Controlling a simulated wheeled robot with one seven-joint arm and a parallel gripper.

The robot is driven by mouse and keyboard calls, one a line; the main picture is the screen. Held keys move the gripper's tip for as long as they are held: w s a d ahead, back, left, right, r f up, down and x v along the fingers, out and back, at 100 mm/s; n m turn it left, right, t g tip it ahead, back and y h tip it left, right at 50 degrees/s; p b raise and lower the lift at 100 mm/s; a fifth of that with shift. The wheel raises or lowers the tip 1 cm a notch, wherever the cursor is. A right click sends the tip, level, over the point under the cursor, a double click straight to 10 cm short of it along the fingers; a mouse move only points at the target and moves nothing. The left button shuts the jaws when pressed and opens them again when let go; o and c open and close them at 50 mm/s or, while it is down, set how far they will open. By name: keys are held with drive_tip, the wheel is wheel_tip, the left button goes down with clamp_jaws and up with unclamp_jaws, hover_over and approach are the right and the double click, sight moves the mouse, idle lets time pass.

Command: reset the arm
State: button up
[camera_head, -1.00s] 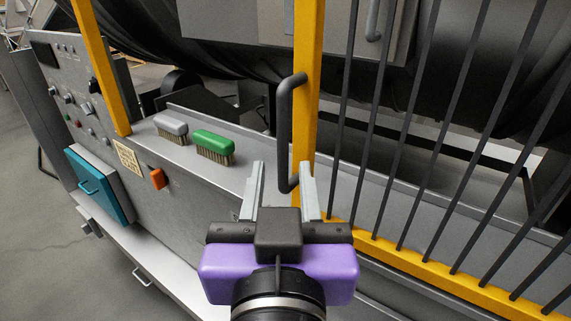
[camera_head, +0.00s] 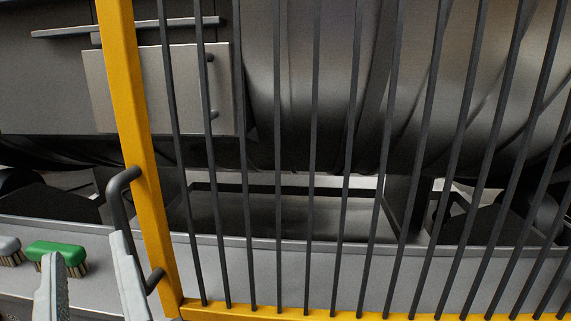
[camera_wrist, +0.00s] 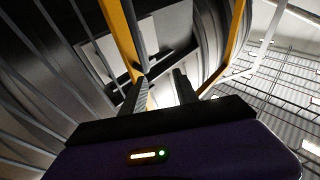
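My gripper (camera_head: 88,262) is at the lower left of the head view, with its two grey fingers apart and nothing visible between them. The wrist view also shows my gripper (camera_wrist: 160,86) with the fingers spread and a gap between them. A black bar handle (camera_head: 118,225) on the yellow gate post (camera_head: 140,140) stands close to the right finger. I cannot tell whether they touch. The rest of my arm is out of the head view.
A yellow-framed gate with black bars (camera_head: 311,180) fills the middle and right, in front of the large drum (camera_head: 300,80). A green brush (camera_head: 55,250) and a grey brush (camera_head: 9,248) lie on the ledge at left. A grey panel box (camera_head: 150,90) is behind the bars.

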drive_tip(key=s+d+f+m+t+h, duration=0.1)
drive_tip(key=s+d+f+m+h, duration=0.1)
drive_tip(key=d+f, duration=0.9)
drive_tip(key=s+d+f+m+h, duration=0.1)
drive_tip(key=s+d+f+h, duration=0.15)
drive_tip(key=d+f, duration=0.8)
drive_tip(key=s+d+f+m+g+h, duration=0.3)
drive_tip(key=s+d+f+m+h, duration=0.2)
drive_tip(key=s+d+f, duration=0.8)
drive_tip(key=s+d+h, duration=0.2)
drive_tip(key=s+h, duration=0.1)
drive_tip(key=shift+g, duration=0.3)
drive_tip(key=shift+w+f, duration=0.1)
drive_tip(key=shift+f, duration=0.05)
drive_tip(key=shift+c, duration=0.3)
